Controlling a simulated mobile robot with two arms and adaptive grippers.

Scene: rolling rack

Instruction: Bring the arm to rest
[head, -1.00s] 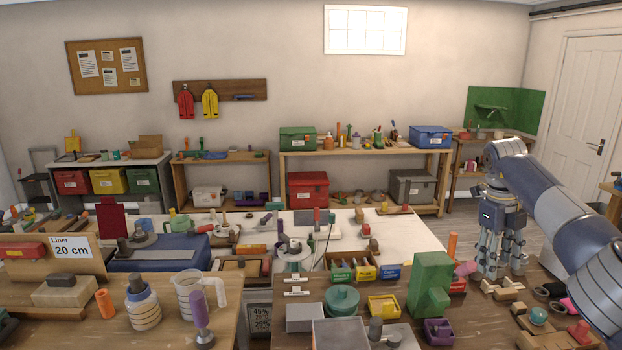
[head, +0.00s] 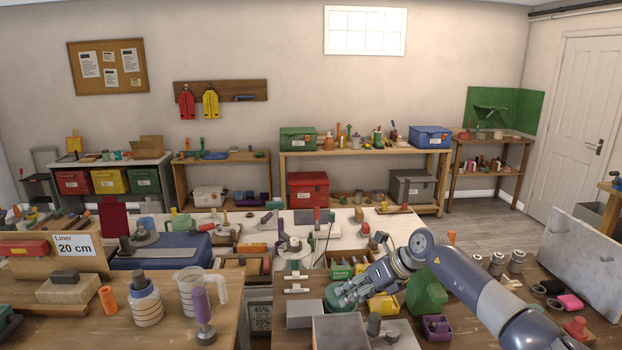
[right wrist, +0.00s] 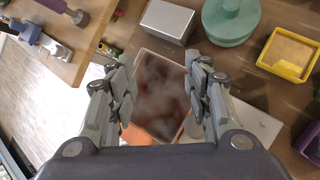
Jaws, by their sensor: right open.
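My right arm (head: 478,288) reaches in from the lower right of the head view, over the right-hand wooden bench. Its gripper (head: 347,293) points left and is open. In the head view it overlaps a teal round piece (head: 342,308). In the right wrist view the open gripper (right wrist: 160,78) has nothing between its fingers. Below it, apart from the fingers, is a box with a mottled brown top (right wrist: 163,95). My left gripper is not in view.
On the bench near the gripper are a grey box (head: 304,315), a yellow tray (head: 384,306), a green block (head: 427,292) and a purple bin (head: 436,328). A grey panel (head: 580,258) stands at the right. A measuring jug (head: 190,292) stands on the left bench.

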